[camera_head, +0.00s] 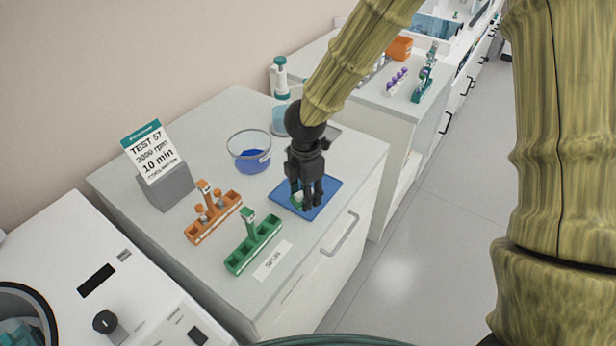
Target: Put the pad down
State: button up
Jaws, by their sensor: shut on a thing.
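My gripper (307,201) is black and points down over a flat blue mat (326,189) near the front right edge of the counter. Its fingers are shut on a small white and green pad (297,200), mostly hidden behind them. The pad is low over the mat; I cannot tell whether it touches it.
Left of the mat stand a green rack (253,247) and an orange rack (213,224), with a white label (272,261) in front. A glass bowl (249,150) with blue contents and a sign (153,155) stand farther back. A white machine (100,270) is at lower left.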

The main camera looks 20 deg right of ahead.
jog(key=w, duration=0.2)
jog(key=w+d+p, duration=0.1)
jog(key=w, duration=0.1)
jog(key=w+d+p, duration=0.1)
jog(key=w, duration=0.1)
jog(key=shift+f, duration=0.4)
jog(key=shift+w+d+r, duration=0.1)
jog(key=shift+w+d, duration=0.25)
jog(key=shift+w, duration=0.05)
jog(key=shift+w+p, duration=0.3)
jog(key=shift+w+f, duration=0.2)
jog(key=shift+f, duration=0.4)
jog(key=shift+s+f+p, duration=0.2)
jog(key=shift+f+p, duration=0.4)
jog(key=shift+p, duration=0.1)
jog(key=shift+w+f, duration=0.2)
jog(key=shift+f, duration=0.65)
jog(key=shift+s+d, duration=0.1)
jog(key=shift+f, duration=0.15)
